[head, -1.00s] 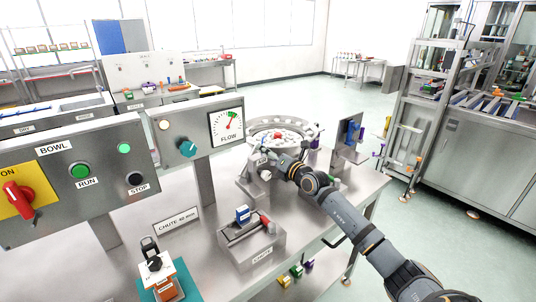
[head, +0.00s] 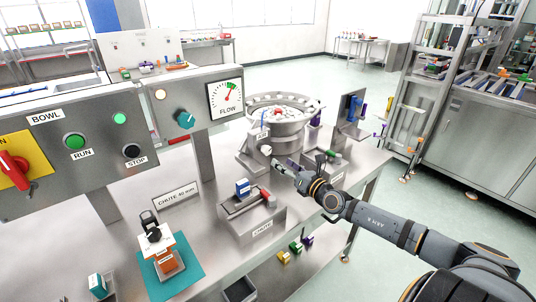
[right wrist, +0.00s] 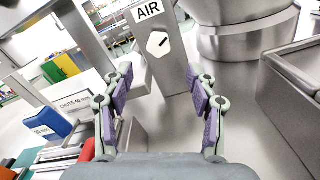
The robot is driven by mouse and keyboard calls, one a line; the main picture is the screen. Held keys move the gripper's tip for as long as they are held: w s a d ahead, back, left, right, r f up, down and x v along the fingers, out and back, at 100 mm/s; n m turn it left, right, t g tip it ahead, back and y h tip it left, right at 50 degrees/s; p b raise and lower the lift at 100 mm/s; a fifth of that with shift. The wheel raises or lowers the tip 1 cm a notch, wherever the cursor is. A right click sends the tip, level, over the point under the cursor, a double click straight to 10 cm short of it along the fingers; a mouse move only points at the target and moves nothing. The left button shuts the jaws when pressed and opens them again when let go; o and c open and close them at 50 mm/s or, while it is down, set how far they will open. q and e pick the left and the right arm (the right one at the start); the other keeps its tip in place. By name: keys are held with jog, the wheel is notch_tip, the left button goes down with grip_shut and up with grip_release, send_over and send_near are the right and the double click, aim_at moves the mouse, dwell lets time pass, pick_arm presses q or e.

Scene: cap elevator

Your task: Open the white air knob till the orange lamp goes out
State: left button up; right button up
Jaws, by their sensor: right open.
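The white air knob (head: 266,150) sits on a grey metal post under an AIR label, beside the round bowl. In the right wrist view the knob (right wrist: 159,43) is a white faceted piece with a dark pointer mark. My right gripper (head: 278,164) is just below and right of the knob in the head view. It is open and empty; in the wrist view its two purple-padded fingers (right wrist: 160,88) stand apart, with the knob beyond them, not touched. A small lamp (head: 160,95) on the flow panel glows pale with a warm tint. My left gripper is not in view.
The flow panel has a gauge (head: 226,99) and a teal knob (head: 186,119). The bowl (head: 290,112) stands behind the post. A chute block (head: 251,219) is in front of it. The BOWL panel (head: 70,150) is at left, with a green lamp (head: 120,118).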

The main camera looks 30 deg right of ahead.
aim_at(267, 152)
jog(key=w, duration=0.3)
jog(key=w+b, duration=0.1)
jog(key=w, duration=0.2)
jog(key=w+a, duration=0.1)
jog(key=w, duration=0.2)
jog(key=shift+w+b, duration=0.15)
jog(key=shift+b, duration=0.25)
jog(key=shift+c, duration=0.4)
jog(key=c, duration=1.1)
jog(key=m+p, duration=0.1)
jog(key=m, duration=0.1)
jog(key=m+p, duration=0.1)
jog(key=p, duration=0.1)
jog(key=shift+r+m, duration=0.2)
jog(key=shift+m, duration=0.2)
jog(key=m+p, duration=0.2)
jog(key=m, duration=0.1)
jog(key=shift+m+p, duration=0.55)
jog(key=shift+m, duration=0.65)
jog(key=shift+f, duration=0.1)
